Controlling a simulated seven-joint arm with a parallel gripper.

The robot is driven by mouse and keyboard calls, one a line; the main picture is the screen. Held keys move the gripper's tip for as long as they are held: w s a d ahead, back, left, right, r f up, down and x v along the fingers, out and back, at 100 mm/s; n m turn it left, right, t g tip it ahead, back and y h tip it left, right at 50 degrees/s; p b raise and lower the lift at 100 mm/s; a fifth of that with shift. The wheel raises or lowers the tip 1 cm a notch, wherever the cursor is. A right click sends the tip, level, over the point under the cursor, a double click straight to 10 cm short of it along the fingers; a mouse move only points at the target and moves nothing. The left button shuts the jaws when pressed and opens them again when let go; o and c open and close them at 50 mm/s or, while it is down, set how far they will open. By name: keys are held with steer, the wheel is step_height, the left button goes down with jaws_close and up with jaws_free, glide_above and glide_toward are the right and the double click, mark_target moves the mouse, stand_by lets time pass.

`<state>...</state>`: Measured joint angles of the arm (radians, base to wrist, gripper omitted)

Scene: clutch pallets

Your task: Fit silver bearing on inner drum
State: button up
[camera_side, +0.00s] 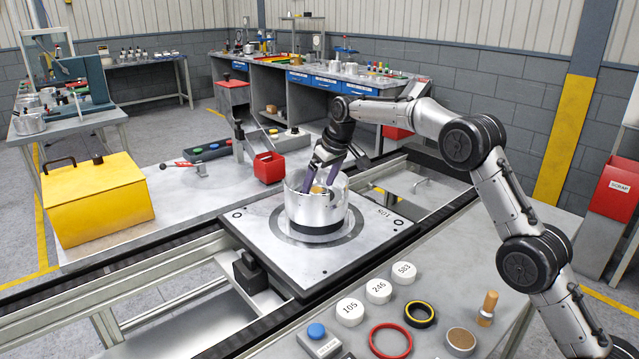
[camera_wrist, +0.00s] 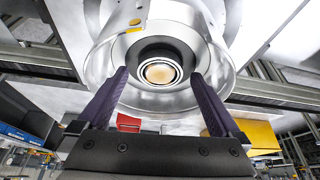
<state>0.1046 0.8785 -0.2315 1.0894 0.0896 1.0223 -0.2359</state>
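A silver drum (camera_side: 306,209) stands upright on the pallet (camera_side: 270,255); its open interior also shows in the wrist view (camera_wrist: 215,72). My gripper (camera_side: 321,180) points down into its mouth. In the wrist view the two purple fingers (camera_wrist: 160,74) are spread wide, with nothing clamped between them. Beyond the fingertips, at the drum's centre, a silver ring (camera_wrist: 146,74) surrounds a tan round face (camera_wrist: 160,73), with a dark collar around it. The ring looks like the bearing, and the fingers are apart from it. I cannot tell how deep it sits.
White discs marked 105 (camera_side: 350,311), 246 (camera_side: 378,290) and 583 (camera_side: 404,272) lie on the front bench beside a red ring (camera_side: 390,341) and a black-yellow ring (camera_side: 420,314).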

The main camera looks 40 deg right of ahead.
steer(key=shift+r, duration=0.1)
steer(key=shift+r, duration=0.3)
steer(key=v, duration=1.2)
steer(key=shift+r, duration=0.3)
steer(key=s+a+r, duration=0.2)
steer(key=s, duration=1)
steer(key=s+a+r, duration=0.2)
steer(key=s, duration=1)
steer(key=s+f, duration=0.6)
steer(key=s, duration=0.4)
steer(key=s+a+f+m+t, duration=0.1)
steer(key=s+f, duration=0.4)
steer(key=s, duration=0.5)
steer(key=shift+a+f, duration=0.25)
steer(key=shift+f, duration=0.15)
